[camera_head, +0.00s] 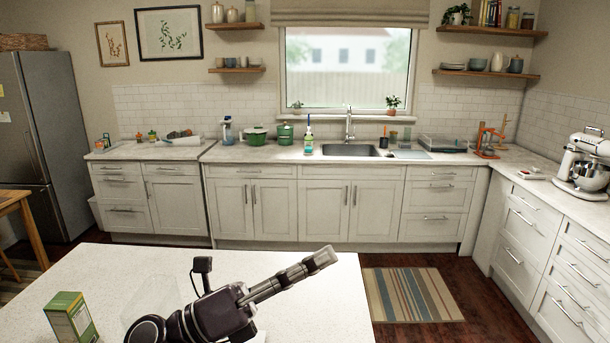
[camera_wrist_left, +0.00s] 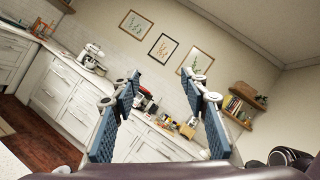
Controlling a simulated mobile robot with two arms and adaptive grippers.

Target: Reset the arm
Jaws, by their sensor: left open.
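My left gripper (camera_head: 322,258) is raised above the white island counter (camera_head: 345,300) in the head view, pointing up and to the right. In the left wrist view the left gripper (camera_wrist_left: 167,90) shows its two blue-padded fingers well apart with nothing between them. Beyond the fingers, across the room, are a wall and a cabinet run. My right gripper is in neither view.
A green box (camera_head: 70,317) stands at the counter's near left, with a clear container (camera_head: 143,300) beside it, partly behind my arm. The counter's right part is bare. A striped rug (camera_head: 412,294) lies on the floor beyond its right edge.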

